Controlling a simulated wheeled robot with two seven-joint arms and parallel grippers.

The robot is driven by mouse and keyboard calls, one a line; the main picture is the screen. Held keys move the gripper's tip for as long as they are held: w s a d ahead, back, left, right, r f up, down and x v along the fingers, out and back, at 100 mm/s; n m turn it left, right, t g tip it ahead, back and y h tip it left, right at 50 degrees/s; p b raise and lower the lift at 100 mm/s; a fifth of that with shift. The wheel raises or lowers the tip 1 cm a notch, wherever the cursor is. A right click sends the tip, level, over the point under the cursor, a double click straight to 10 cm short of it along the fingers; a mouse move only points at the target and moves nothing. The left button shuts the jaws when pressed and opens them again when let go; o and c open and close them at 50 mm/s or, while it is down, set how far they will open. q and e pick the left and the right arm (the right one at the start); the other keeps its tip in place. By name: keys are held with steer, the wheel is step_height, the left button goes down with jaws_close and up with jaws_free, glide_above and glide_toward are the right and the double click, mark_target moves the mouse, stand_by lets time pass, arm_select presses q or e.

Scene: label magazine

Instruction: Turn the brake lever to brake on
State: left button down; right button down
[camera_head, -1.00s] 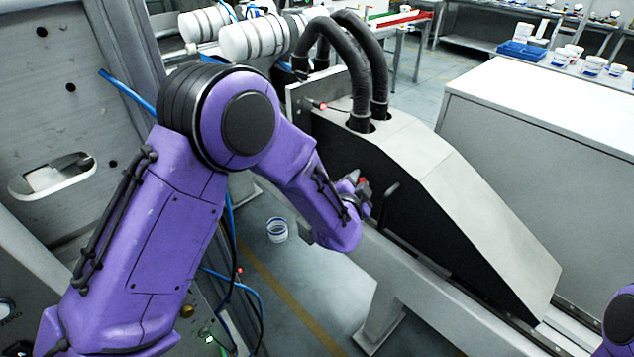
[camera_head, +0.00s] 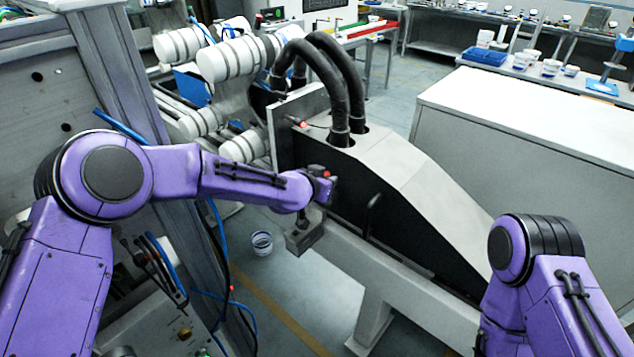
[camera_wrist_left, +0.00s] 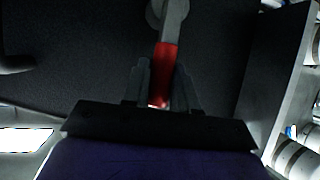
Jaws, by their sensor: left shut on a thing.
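The brake lever shows in the left wrist view as a red grip (camera_wrist_left: 166,68) on a grey bar, which runs up to a round pivot (camera_wrist_left: 158,12) on a dark panel. My left gripper (camera_wrist_left: 161,92) is shut on the red grip, with one finger on each side. In the head view my left gripper (camera_head: 322,186) is at the dark side of the sloped grey housing (camera_head: 400,168), where its wrist hides most of the lever. My right arm (camera_head: 540,290) comes in at the lower right; its gripper is out of view.
Two black hoses (camera_head: 340,90) enter the housing's top. A small red-tipped part (camera_head: 302,123) stands near its left end. White rollers (camera_head: 225,60) are behind my left arm. A long grey beam (camera_head: 400,285) runs below the housing.

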arm_select(q)
steer(key=shift+w+a, duration=0.1)
steer(key=shift+a, duration=0.05)
stand_by(0.4)
steer(key=c, duration=1)
jaws_free()
steer(key=shift+o, duration=0.2)
steer(key=shift+w+r, duration=0.1)
steer(key=shift+r, duration=0.3)
steer(key=r, duration=0.1)
steer(key=s+r+b, duration=0.1)
steer(key=r, duration=0.1)
steer(key=shift+r, duration=0.1)
steer(key=s+r+b, duration=0.3)
steer(key=s+r, duration=0.6)
steer(key=s, duration=0.4)
steer(key=shift+d, duration=0.25)
